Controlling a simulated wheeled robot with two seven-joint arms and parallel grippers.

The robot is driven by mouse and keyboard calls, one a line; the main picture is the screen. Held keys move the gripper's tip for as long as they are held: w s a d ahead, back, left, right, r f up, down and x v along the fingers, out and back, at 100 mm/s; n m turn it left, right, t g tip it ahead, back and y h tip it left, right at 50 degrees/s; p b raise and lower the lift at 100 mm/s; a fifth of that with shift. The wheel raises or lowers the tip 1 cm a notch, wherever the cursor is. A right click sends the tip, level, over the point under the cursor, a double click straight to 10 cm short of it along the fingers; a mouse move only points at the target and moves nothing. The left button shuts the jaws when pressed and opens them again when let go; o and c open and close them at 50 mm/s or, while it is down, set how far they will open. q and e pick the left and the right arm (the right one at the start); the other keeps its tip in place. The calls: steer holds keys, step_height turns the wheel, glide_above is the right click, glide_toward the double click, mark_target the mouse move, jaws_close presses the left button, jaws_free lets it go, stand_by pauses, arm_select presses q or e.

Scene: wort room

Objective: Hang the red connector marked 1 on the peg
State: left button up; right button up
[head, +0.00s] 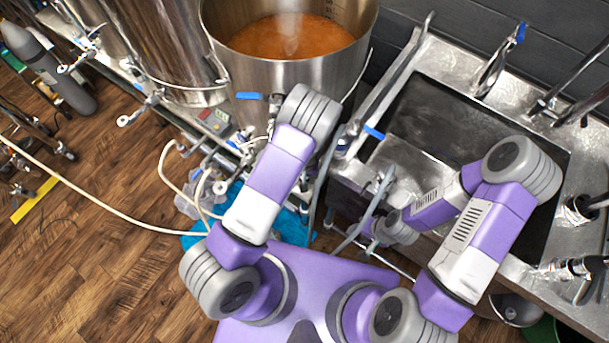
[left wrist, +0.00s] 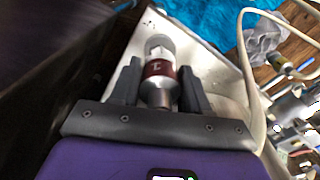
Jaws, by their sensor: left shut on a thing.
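In the left wrist view, my left gripper (left wrist: 159,76) is shut on the red connector (left wrist: 159,68). The connector is a metal fitting with a dark red band marked 1, and its metal ends show between and beyond the two dark fingers. It lies along the finger direction in that view. In the head view, my left gripper and the connector are hidden behind my left arm. My right arm reaches over the sink edge in the head view, but I cannot make out its fingers. I cannot pick out the peg in either view.
A steel pot (head: 290,70) of steaming orange-brown liquid stands at the back. A steel sink (head: 440,125) lies to the right. Pale hoses (head: 110,215) loop across the wooden floor (head: 90,270) and near a blue cloth (head: 295,228). A pale panel is close to the connector in the wrist view.

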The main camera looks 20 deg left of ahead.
arm_select(q)
steer(key=shift+s+f+b, duration=0.1)
steer(key=shift+f+b, duration=1.1)
steer(key=shift+f, duration=0.15)
stand_by(0.6)
steer(key=o, duration=1.2)
steer(key=shift+r, duration=0.1)
step_height(320, 180, up, 8)
steer(key=p, duration=0.6)
steer(key=shift+p, duration=0.3)
